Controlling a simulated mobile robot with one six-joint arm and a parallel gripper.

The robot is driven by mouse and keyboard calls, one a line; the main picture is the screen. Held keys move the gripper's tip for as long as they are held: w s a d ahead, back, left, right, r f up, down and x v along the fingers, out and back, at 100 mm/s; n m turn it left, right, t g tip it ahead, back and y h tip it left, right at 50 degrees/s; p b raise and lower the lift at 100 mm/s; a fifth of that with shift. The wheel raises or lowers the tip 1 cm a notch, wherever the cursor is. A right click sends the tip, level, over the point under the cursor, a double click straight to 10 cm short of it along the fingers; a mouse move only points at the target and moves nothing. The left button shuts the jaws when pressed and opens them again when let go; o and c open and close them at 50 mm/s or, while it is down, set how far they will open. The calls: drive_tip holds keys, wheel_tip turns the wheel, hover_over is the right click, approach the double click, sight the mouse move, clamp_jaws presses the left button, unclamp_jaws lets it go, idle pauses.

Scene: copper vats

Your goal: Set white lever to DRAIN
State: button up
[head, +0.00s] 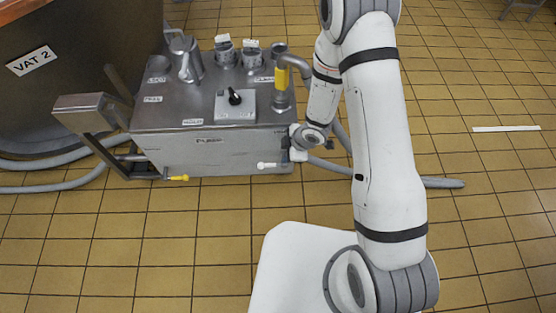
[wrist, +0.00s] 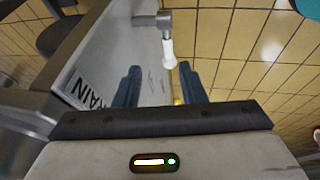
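The white lever (head: 267,165) sits low on the right of the metal cabinet's (head: 225,155) front face in the head view. In the wrist view the white lever (wrist: 168,48) sticks out from a grey metal mount, its free end pointing toward my gripper. My gripper (wrist: 160,75) is open, with its two dark blue fingers apart. The lever's free end appears just beyond the gap between the fingertips; I see no contact. A label reading "RAIN" (wrist: 88,92), its first letter cut off, is left of the fingers. In the head view my gripper (head: 298,155) is at the cabinet's right front corner.
A yellow lever (head: 178,178) is at the cabinet's lower left. A black knob (head: 234,97) and a yellow-banded pipe (head: 282,80) are on top. A vat marked "VAT 2" (head: 31,60) stands left. Grey hoses (head: 50,185) lie on the tiles. The floor in front is clear.

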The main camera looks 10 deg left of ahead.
sight(273, 164)
drive_tip(key=b+x, duration=0.1)
drive_tip(key=x, duration=0.2)
drive_tip(key=b+x, duration=0.1)
drive_tip(key=x, duration=0.2)
drive_tip(key=s+b+x, duration=0.1)
drive_tip(key=x, duration=0.2)
drive_tip(key=shift+s+a+f, duration=0.1)
drive_tip(key=shift+a+f, duration=0.2)
drive_tip(key=shift+f, duration=0.1)
drive_tip(key=shift+c, duration=0.6)
clamp_jaws()
